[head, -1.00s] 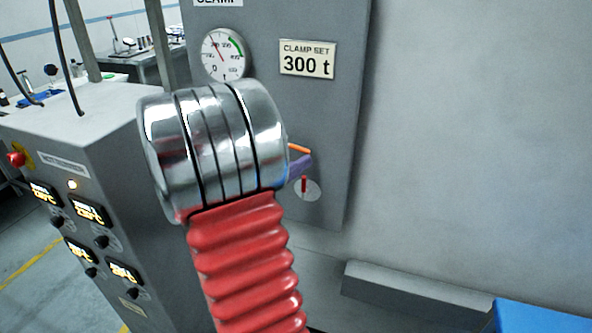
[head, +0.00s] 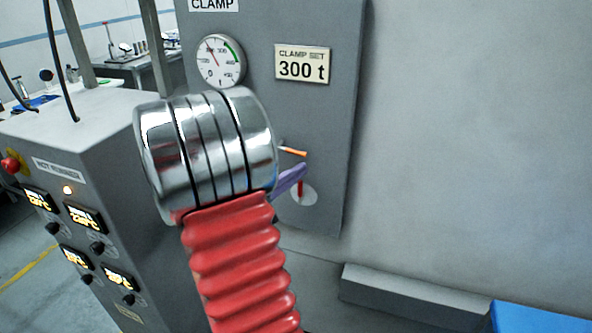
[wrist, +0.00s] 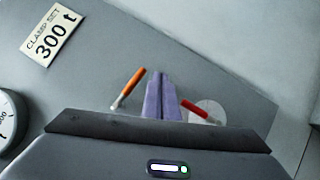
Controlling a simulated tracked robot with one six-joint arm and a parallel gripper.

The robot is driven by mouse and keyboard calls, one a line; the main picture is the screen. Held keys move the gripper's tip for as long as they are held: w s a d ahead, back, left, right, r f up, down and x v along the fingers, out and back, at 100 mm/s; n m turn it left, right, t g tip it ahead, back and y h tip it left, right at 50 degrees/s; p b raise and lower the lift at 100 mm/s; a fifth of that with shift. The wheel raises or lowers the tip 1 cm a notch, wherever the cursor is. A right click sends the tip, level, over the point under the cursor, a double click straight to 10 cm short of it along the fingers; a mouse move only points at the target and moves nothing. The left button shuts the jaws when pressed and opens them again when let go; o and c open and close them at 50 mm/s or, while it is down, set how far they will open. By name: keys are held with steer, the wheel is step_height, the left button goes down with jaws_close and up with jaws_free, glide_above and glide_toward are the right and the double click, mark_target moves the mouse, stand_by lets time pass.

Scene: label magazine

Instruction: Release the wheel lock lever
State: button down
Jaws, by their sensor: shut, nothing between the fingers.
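Two small levers show on the grey clamp panel (head: 300,120). One has an orange handle (head: 294,152) on a thin metal stem. The other is a red lever (head: 300,187) on a pale round plate (head: 311,196), standing roughly upright in the head view. No label tells which is the wheel lock. My gripper (head: 302,168) has purple fingers, shut and empty, between the two levers. In the wrist view the closed fingers (wrist: 161,75) lie between the orange handle (wrist: 133,82) on the left and the red lever (wrist: 195,109) on the right. Contact with either lever cannot be told.
A pressure gauge (head: 221,60) and a "CLAMP SET 300 t" plate (head: 302,64) are on the panel above. A hot runner cabinet (head: 85,190) stands at left. A grey ledge (head: 415,293) and a blue surface (head: 540,317) are at lower right.

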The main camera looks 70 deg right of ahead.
steer(key=a+f, duration=0.8)
steer(key=a, duration=0.1)
steer(key=shift+f, duration=0.15)
stand_by(0.7)
